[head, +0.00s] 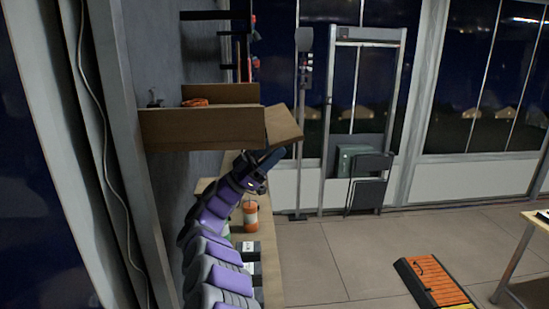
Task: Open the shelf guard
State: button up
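A brown wooden wall shelf (200,130) is at the left, with a tall front board. At its right end a wooden panel, which looks like the shelf guard (284,125), stands at an angle to the front board. My purple and grey arm rises from the bottom. My gripper (270,158) is just under the guard's lower edge. I cannot tell whether it touches the guard. Its fingers are dark and partly hidden, so whether they are apart is unclear.
An orange coiled item (195,102) lies on the shelf. Below the arm, a wooden counter (270,262) holds an orange-and-white container (250,215) and dark boxes (248,250). A metal frame (325,120) with folded chairs (368,185) stands behind.

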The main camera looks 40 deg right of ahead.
jog(key=s+a+b, duration=0.1)
jog(key=b, duration=0.2)
jog(key=s+b, duration=0.2)
jog(key=b, duration=0.2)
jog(key=s+a+b, duration=0.1)
jog(key=b, duration=0.3)
jog(key=shift+s+a+r, duration=0.2)
jog(key=shift+a+r, duration=0.05)
jog(key=shift+a, duration=0.1)
jog(key=shift+s+r, duration=0.1)
